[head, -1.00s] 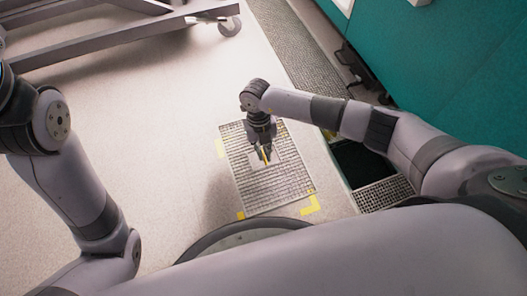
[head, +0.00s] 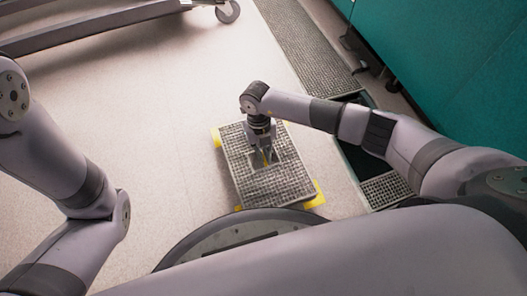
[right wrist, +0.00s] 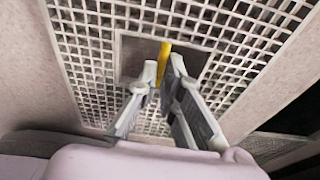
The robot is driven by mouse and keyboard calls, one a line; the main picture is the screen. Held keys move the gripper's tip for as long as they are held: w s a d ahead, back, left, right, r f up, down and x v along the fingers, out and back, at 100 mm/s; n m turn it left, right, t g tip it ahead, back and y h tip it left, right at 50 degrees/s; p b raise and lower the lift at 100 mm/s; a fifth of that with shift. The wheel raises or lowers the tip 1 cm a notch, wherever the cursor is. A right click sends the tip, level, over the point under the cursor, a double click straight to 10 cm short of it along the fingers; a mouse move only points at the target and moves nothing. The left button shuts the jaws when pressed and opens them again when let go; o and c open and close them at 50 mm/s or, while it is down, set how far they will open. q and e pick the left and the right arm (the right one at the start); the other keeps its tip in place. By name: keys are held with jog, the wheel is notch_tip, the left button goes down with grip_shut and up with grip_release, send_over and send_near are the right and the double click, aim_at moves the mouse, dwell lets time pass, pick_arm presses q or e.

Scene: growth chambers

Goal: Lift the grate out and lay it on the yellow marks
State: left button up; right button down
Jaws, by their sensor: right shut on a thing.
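The grate (head: 288,185) is a grey metal grid with a solid plate at its middle. It is over the yellow marks (head: 320,196), whose corners show at its edges; another mark (head: 215,137) shows at its upper left. I cannot tell for sure whether it touches the floor. My right gripper (head: 266,156) is above its middle, shut on the upright yellow handle (right wrist: 164,54), which shows between the fingers in the right wrist view. The grid (right wrist: 85,57) spreads around the fingers there. My left gripper is out of the head view; only its arm shows.
The dark open channel (head: 362,165) lies right of the grate, with other grating (head: 310,45) beyond and more (head: 385,190) nearer. A teal wall (head: 450,75) stands at right. A wheeled frame (head: 100,28) is at upper left. The floor left of the grate is clear.

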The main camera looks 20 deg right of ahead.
jog(key=shift+f, duration=0.15)
jog(key=c, duration=1.7)
grip_release()
jog(key=shift+o, duration=0.2)
jog(key=shift+f, duration=0.1)
